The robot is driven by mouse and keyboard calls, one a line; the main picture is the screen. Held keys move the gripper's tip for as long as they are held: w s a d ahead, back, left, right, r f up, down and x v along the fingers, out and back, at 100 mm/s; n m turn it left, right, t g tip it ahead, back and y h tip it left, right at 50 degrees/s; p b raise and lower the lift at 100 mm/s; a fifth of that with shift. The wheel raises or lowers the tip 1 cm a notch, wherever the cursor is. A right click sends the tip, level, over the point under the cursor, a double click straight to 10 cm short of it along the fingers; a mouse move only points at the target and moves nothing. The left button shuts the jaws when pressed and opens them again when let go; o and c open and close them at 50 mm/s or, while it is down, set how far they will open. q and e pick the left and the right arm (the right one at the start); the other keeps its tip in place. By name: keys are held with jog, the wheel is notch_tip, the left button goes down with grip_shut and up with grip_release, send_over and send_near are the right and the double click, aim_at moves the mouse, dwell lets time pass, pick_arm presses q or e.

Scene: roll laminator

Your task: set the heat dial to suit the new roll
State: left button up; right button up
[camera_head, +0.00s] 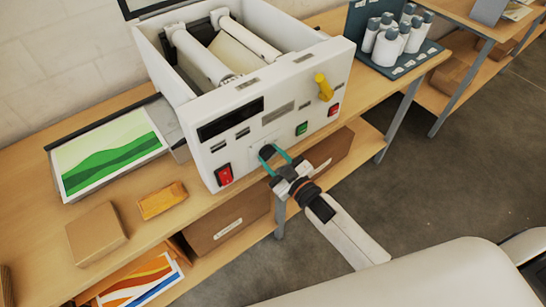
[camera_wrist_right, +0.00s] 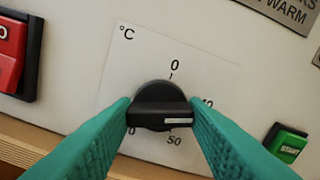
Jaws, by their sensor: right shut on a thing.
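The heat dial (camera_wrist_right: 155,94) is a black knob with a raised bar on the white front panel of the laminator (camera_head: 255,100). Its plate (camera_wrist_right: 205,75) reads °C, with 0 at the top, 50 below and other numbers partly hidden by my fingers. A pale line shows on the right half of the bar, which lies about level in the wrist view. My right gripper (camera_head: 273,160) has its teal fingers on both ends of the bar; they also show in the wrist view (camera_wrist_right: 160,114). My left gripper is out of view.
A red switch (camera_head: 224,175) sits left of the dial, a green START button (camera_head: 301,128) to its right. A yellow lever (camera_head: 323,87) is farther right. White-bodied bottles (camera_head: 388,45) stand on the bench behind. A green picture (camera_head: 108,150) and small boxes lie at left.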

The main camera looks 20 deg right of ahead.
dwell(0.4)
jog(key=o, duration=1)
jog(key=shift+b+v, duration=1.3)
jog(key=shift+v, duration=4.65)
